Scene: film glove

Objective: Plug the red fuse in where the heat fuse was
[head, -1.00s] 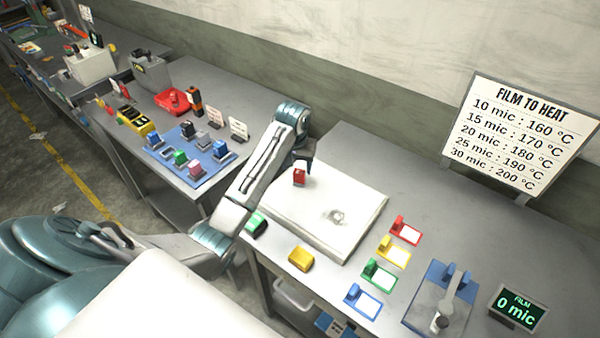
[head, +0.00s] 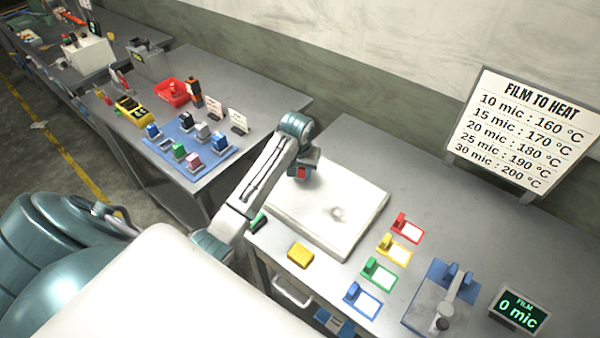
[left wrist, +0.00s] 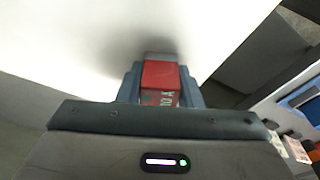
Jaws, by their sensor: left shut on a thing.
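The red fuse (head: 302,174) is at the far left part of the white panel (head: 350,225). My left gripper (head: 303,168) is shut on it, and the fuse is partly hidden by the fingers. The left wrist view shows the red fuse (left wrist: 160,76) between the two fingers, with white lettering on its side and the white surface just beyond. I cannot tell whether it touches the panel. A small grey feature (head: 338,213) shows on the panel's top; I cannot make out whether it is a socket. My right gripper is not in view.
A yellow block (head: 300,255) and a partly hidden green block (head: 258,222) lie at the table's front edge. Colored card holders (head: 380,272), a blue-based lever device (head: 440,298) and a display reading 0 mic (head: 520,310) stand to the right. A blue mat (head: 205,160) holds several blocks.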

